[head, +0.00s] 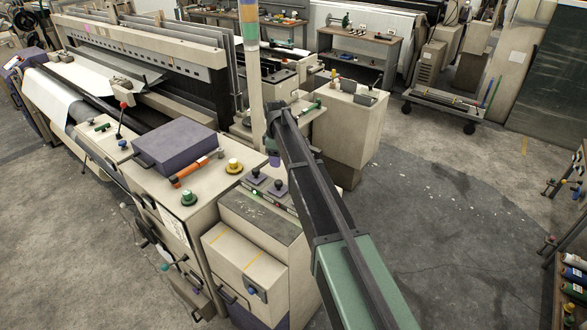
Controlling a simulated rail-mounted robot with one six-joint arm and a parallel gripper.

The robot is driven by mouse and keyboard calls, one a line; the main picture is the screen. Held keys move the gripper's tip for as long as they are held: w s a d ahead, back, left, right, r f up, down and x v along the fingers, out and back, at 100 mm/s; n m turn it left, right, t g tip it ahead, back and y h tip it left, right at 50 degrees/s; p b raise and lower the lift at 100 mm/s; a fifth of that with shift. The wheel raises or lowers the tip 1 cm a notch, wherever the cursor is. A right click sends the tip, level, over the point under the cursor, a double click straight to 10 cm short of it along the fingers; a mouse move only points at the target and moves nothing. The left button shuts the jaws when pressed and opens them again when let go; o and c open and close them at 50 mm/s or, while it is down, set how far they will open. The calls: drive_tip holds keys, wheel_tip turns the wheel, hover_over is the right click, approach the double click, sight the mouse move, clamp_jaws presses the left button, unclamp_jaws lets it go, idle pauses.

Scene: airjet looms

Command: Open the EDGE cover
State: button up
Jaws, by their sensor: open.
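No label reading EDGE is legible, so I cannot tell for sure which part is the EDGE cover. A dark purple box-shaped cover (175,146) sits flat on the near end of the loom and looks closed. A beige front box (246,262) with yellow marks and a dark handle is at the loom's corner, also closed.
A beige cabinet (345,128) stands behind my arm. A low cart (445,107) is at the back right.

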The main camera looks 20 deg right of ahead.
sight(278, 182)
wheel_tip(278, 182, down, 11)
drive_tip(key=b, duration=1.1)
drive_tip(key=shift+s+a, duration=0.15)
drive_tip(key=shift+r, duration=0.1)
